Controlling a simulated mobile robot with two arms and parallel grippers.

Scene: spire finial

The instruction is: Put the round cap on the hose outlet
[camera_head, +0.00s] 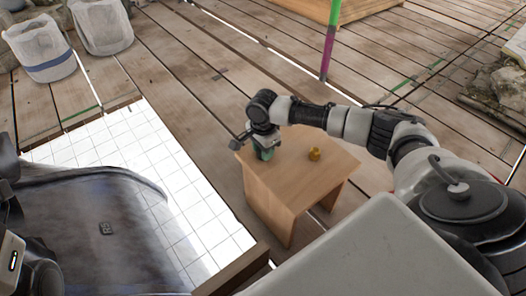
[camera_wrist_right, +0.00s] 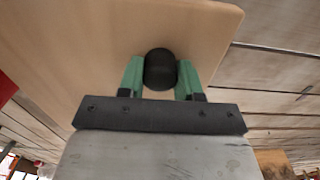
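A black round piece, which I take for the round cap (camera_wrist_right: 160,69), sits between the green fingers of my right gripper (camera_wrist_right: 161,80) in the right wrist view. The fingers touch or nearly touch it on both sides, and the gripper looks shut on it. In the head view my right gripper (camera_head: 264,152) points down at the left part of a small wooden table (camera_head: 290,178); the cap is hidden there. A small brass-yellow fitting (camera_head: 314,154), perhaps the hose outlet, stands on the table right of the gripper. My left gripper is not in view.
A white tiled panel (camera_head: 150,160) lies left of the table. Two pale buckets (camera_head: 42,52) (camera_head: 102,25) stand at the upper left. A green and purple pole (camera_head: 329,42) rises behind the table. Rocks (camera_head: 497,88) lie at the right. Plank floor is open behind the table.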

